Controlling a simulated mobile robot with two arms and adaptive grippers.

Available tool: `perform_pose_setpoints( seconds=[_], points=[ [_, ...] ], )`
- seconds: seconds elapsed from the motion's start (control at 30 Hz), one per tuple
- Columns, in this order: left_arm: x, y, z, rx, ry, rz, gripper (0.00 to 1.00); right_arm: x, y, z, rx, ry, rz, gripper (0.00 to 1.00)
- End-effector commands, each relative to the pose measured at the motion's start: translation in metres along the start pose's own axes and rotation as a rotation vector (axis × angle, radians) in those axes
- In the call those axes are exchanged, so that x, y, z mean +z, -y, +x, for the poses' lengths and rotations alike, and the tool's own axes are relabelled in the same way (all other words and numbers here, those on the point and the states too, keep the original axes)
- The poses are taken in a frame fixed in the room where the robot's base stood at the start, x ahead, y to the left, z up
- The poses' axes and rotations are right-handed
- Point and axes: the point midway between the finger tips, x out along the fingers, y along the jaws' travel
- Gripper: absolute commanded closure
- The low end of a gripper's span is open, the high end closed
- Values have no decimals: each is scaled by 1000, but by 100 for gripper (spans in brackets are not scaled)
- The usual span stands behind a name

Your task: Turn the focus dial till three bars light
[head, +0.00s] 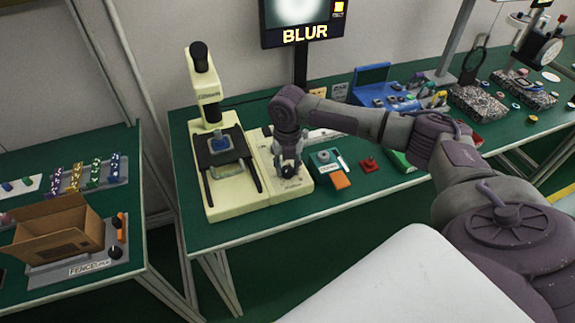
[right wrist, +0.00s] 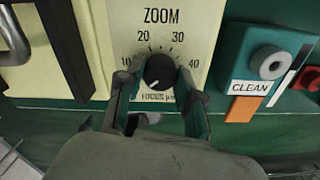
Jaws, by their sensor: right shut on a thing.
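The black round dial (right wrist: 160,71) sits on a cream panel (right wrist: 205,30) printed ZOOM, with the numbers 10, 20, 30 and 40 around it. Lettering below the dial, partly hidden, seems to read FOCUS. A white mark on the dial points to its lower left. My right gripper (right wrist: 157,79) is shut on the dial, one finger at each side. In the head view my right gripper (head: 288,163) is over the same panel. The screen (head: 300,22) shows a blurred pale disc, a small yellow-lit patch and the word BLUR. My left gripper is out of view.
A cream microscope (head: 205,85) stands left of the panel. A teal CLEAN box (head: 325,161) with an orange pad (head: 341,180) lies close on the right. A cardboard box (head: 58,231) stands on the left table.

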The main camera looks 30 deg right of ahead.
Motion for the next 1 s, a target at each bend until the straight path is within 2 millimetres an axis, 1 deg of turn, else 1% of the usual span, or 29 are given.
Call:
perform_pose_setpoints(
  seconds=[0.03, 0.27, 0.6, 1.0],
  points=[
    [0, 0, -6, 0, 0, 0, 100, 0, 0, -3, -1, -2, 18, 98],
    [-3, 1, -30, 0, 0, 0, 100, 0, 0, -6, 0, -3, 165, 98],
    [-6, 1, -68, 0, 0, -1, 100, 0, 0, -6, -1, -2, 483, 98],
    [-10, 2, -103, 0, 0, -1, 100, 0, 0, -5, 0, -1, 864, 98]
  ],
)
